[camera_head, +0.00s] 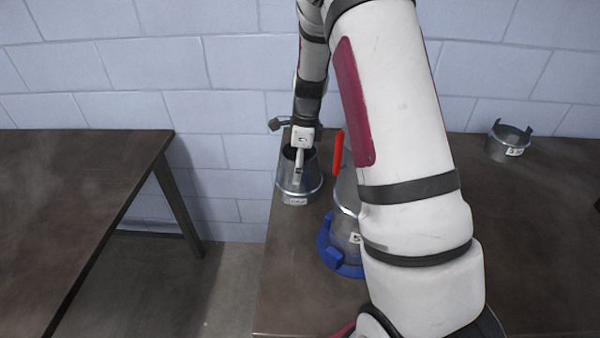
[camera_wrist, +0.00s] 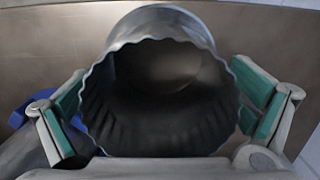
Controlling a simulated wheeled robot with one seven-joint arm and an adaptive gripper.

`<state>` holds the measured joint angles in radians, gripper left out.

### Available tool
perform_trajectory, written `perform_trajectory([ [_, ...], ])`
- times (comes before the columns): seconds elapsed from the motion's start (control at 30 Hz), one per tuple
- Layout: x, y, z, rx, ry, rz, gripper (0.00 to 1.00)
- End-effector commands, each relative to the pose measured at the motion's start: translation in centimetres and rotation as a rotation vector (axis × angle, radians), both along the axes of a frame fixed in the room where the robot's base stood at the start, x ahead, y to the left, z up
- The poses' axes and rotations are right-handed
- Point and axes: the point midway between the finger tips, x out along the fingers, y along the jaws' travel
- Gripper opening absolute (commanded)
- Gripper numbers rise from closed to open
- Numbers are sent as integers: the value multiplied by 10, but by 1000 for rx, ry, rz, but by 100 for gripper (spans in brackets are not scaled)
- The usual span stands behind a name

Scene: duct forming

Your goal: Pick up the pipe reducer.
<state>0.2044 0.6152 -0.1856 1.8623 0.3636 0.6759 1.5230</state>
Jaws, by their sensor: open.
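The pipe reducer (camera_head: 297,184) is a grey metal cone-like piece with a small white label. It stands upright near the left edge of the right-hand table. My gripper (camera_head: 300,160) points down at its top in the head view, with one finger over its rim. In the wrist view the crimped open end of the reducer (camera_wrist: 160,100) faces the camera. My gripper (camera_wrist: 162,95) is open there, with a teal pad on each side of the reducer. The pads look very near its wall; I cannot tell whether they touch.
A metal duct piece (camera_head: 346,200) stands in a blue base (camera_head: 329,247) just right of the reducer, partly hidden by my arm. A metal collar with tabs (camera_head: 508,143) stands at the back right. Another table (camera_head: 75,190) is at left, across a floor gap.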

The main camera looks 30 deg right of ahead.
Motion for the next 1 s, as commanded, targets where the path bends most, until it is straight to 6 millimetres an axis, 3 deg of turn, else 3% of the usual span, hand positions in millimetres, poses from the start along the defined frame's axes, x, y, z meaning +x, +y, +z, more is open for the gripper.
perform_trajectory([
  [0.33,1,1,-8,0,0,0,98],
  [0.53,0,1,-8,0,0,0,53],
  [0.83,1,1,-6,-1,-1,0,53],
  [1.0,2,1,14,-2,-4,2,53],
])
